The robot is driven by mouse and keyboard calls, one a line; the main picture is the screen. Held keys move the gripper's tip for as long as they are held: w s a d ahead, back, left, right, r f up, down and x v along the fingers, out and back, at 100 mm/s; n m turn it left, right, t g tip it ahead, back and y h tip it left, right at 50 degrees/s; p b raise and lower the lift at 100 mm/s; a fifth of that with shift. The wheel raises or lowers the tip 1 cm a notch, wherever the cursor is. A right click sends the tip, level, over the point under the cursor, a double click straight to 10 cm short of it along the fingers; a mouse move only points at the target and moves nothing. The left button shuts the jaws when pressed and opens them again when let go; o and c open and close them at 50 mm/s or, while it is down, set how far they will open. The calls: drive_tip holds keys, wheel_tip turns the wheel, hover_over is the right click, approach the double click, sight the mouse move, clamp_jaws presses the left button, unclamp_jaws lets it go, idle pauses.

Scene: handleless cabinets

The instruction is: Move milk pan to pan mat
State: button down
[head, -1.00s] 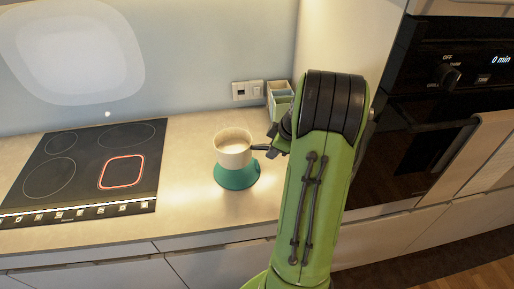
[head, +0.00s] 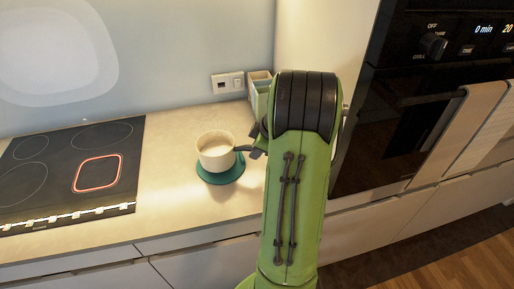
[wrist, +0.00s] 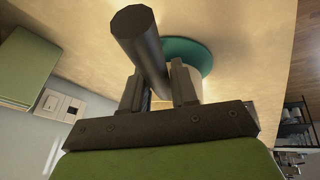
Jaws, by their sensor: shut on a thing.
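The milk pan (head: 215,157) is cream-white with a dark handle and is upright. It is over the round teal pan mat (head: 222,178) on the counter. I cannot tell whether its base touches the mat. My gripper (head: 257,149) is right of the pan and shut on its handle. In the wrist view my gripper (wrist: 158,88) has the dark handle (wrist: 138,38) between its fingers. The mat's teal edge (wrist: 192,52) shows behind them, and most of the pan is hidden there.
A black cooktop (head: 70,170) with a red-lit zone lies left of the mat. Light green containers (head: 260,92) stand at the wall behind my arm. A tall oven unit (head: 410,110) is on the right. The counter between cooktop and mat is clear.

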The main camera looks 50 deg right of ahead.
drive_tip(key=shift+f+b, duration=0.45)
drive_tip(key=shift+f, duration=0.6)
drive_tip(key=c, duration=0.8)
unclamp_jaws()
drive_tip(key=p+v, duration=0.2)
drive_tip(key=v, duration=1.3)
drive_tip(key=shift+s+r+p, duration=0.25)
drive_tip(key=shift+r+p, duration=0.1)
drive_tip(key=shift+a, duration=0.1)
